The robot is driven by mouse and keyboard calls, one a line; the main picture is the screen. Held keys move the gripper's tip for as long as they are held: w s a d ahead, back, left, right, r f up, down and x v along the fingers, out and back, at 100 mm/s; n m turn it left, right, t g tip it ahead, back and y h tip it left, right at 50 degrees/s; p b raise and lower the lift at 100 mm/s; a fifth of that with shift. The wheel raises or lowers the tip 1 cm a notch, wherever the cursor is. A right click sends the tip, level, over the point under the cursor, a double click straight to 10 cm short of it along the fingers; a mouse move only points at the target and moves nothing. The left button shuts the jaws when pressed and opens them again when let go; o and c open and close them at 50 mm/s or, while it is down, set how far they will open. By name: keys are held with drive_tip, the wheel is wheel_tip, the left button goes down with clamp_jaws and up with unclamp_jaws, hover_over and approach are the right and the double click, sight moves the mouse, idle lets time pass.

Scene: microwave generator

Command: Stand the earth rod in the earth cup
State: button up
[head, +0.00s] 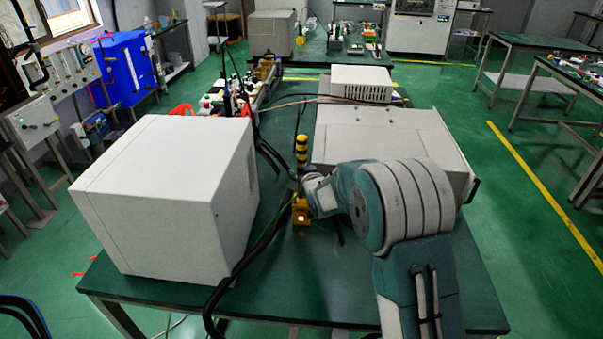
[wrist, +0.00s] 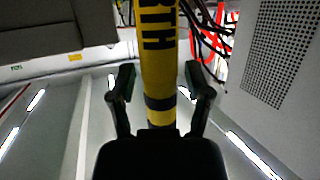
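The earth rod (head: 301,151), banded yellow and black, stands upright between the two big white cabinets in the head view. Below it is a yellow block with a small glowing light (head: 301,214), perhaps the earth cup; my gripper hides the join, so I cannot tell whether the rod sits in it. In the wrist view the lettered rod (wrist: 159,60) runs between the two fingers of my gripper (wrist: 160,82). A gap shows on each side of the rod, so my gripper looks open around it. My gripper shows only partly in the head view (head: 306,188).
A white cabinet (head: 165,200) stands left and another (head: 390,140) right on the green table (head: 330,290). Black cables (head: 262,235) run close by the rod's left side. Bare tabletop shows along the front edge.

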idle(0.3)
drive_tip(key=v, duration=1.2)
idle(0.4)
drive_tip(key=s+d+r+m+g+h, duration=0.2)
drive_tip(key=s+d+r+g+h, duration=0.15)
drive_tip(key=s+d+r, duration=0.6)
drive_tip(key=s+d+m+g, duration=0.1)
drive_tip(key=s+d+g, duration=0.1)
drive_tip(key=s, duration=1)
drive_tip(key=s+d+m+g+h, duration=0.1)
drive_tip(key=s+d, duration=0.3)
drive_tip(key=s, duration=0.8)
drive_tip(key=shift+s+d+r+g, duration=0.2)
drive_tip(key=shift+s+d+g, duration=0.15)
drive_tip(key=shift+g, duration=0.5)
